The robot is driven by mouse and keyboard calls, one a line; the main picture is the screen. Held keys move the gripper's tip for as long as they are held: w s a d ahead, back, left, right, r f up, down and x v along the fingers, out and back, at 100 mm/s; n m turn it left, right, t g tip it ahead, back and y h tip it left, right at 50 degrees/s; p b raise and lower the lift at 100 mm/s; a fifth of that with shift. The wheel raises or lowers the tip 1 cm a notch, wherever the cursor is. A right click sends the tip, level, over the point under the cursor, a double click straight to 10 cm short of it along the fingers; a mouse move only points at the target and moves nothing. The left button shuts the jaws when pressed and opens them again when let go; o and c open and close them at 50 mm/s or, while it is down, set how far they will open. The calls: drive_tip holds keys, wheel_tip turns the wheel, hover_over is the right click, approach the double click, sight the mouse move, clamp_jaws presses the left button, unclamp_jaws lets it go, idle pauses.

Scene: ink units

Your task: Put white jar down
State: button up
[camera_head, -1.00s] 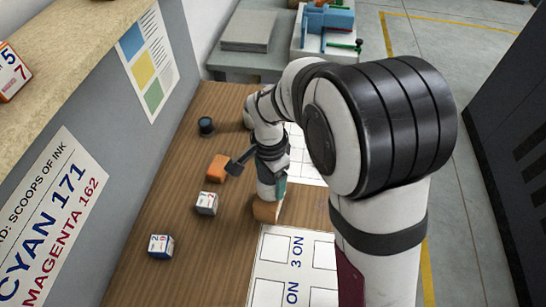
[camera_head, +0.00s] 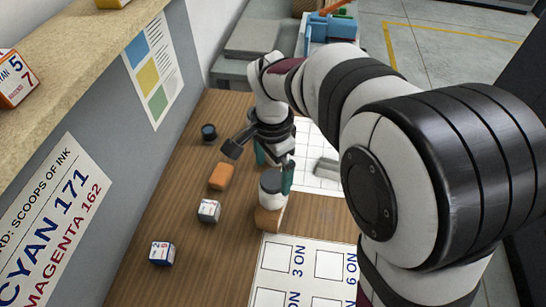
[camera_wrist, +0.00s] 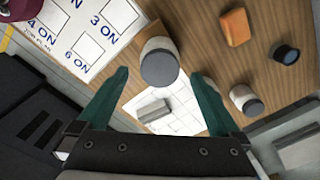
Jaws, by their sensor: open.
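The white jar (camera_head: 272,197) with a dark grey lid stands upright on a tan wooden piece (camera_head: 268,219), beside the printed sheet. In the wrist view the white jar (camera_wrist: 159,64) shows lid-first, just beyond and between the fingertips. The wrist view shows both fingers of my gripper (camera_wrist: 160,78) wide apart, with a gap on either side of the lid.
An orange block (camera_head: 221,176), two printed cubes (camera_head: 209,211) (camera_head: 162,253) and a dark round piece (camera_head: 209,132) lie left. Another dark-lidded jar (camera_wrist: 246,99) stands in the wrist view. A grey block (camera_head: 327,168) lies on the white grid.

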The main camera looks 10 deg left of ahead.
wheel_tip(320, 180, up, 5)
drive_tip(key=shift+f, duration=0.2)
drive_tip(key=s+d+n+y, duration=0.1)
drive_tip(key=s+d, duration=0.5)
drive_tip(key=s, duration=0.4)
drive_tip(key=s+d+n, duration=0.2)
drive_tip(key=s+d, duration=0.5)
drive_tip(key=s, duration=0.3)
drive_tip(key=shift+f+y, duration=0.4)
drive_tip(key=shift+f, duration=0.05)
